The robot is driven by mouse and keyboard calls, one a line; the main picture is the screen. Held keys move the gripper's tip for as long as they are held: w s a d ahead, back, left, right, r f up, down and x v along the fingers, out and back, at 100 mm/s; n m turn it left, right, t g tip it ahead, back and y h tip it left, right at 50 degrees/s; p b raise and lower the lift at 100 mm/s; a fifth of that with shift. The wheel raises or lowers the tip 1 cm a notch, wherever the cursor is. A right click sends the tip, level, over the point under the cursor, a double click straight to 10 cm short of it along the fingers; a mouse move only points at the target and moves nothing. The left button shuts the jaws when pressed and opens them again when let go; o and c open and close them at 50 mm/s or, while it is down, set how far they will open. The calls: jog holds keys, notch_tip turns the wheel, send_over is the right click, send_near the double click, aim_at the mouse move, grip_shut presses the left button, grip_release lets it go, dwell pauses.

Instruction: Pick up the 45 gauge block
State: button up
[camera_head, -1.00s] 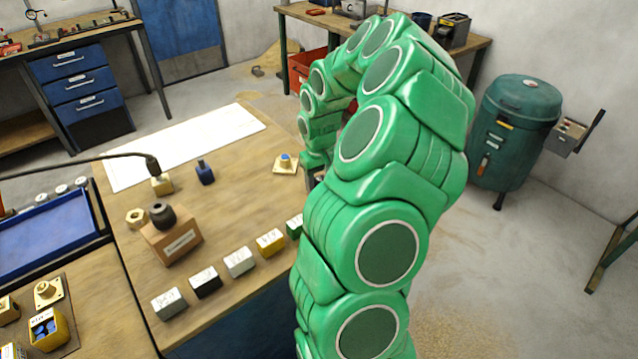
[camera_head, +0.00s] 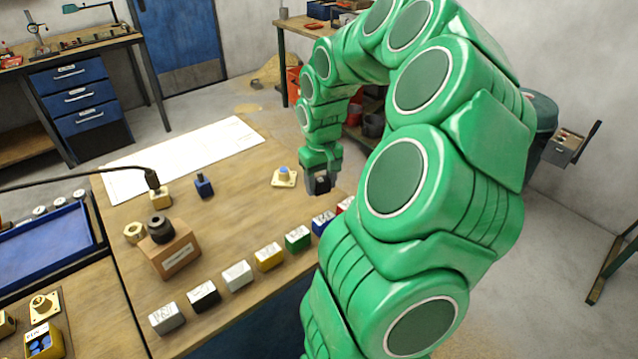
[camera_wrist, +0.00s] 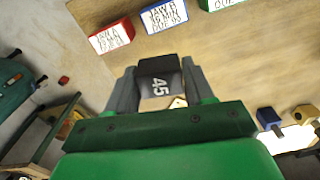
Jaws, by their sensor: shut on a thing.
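The 45 gauge block (camera_wrist: 160,84) is a dark block with a grey face marked "45" in white. My gripper (camera_wrist: 161,88) is shut on it, with one grey finger on each side in the wrist view. In the head view my gripper (camera_head: 320,184) points down near the right edge of the wooden bench, and the dark block shows small between its fingers. I cannot tell from the head view whether the block touches the bench top.
A row of labelled blocks lies along the bench's front edge, including a green one (camera_head: 297,239) and a yellow one (camera_head: 268,257). A cardboard box (camera_head: 170,250) stands further left. A white sheet (camera_head: 190,160) lies behind.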

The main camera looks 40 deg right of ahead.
jog(key=s+a+r, duration=0.3)
jog(key=s+a, duration=0.1)
jog(key=s, duration=0.3)
jog(key=shift+r, duration=0.25)
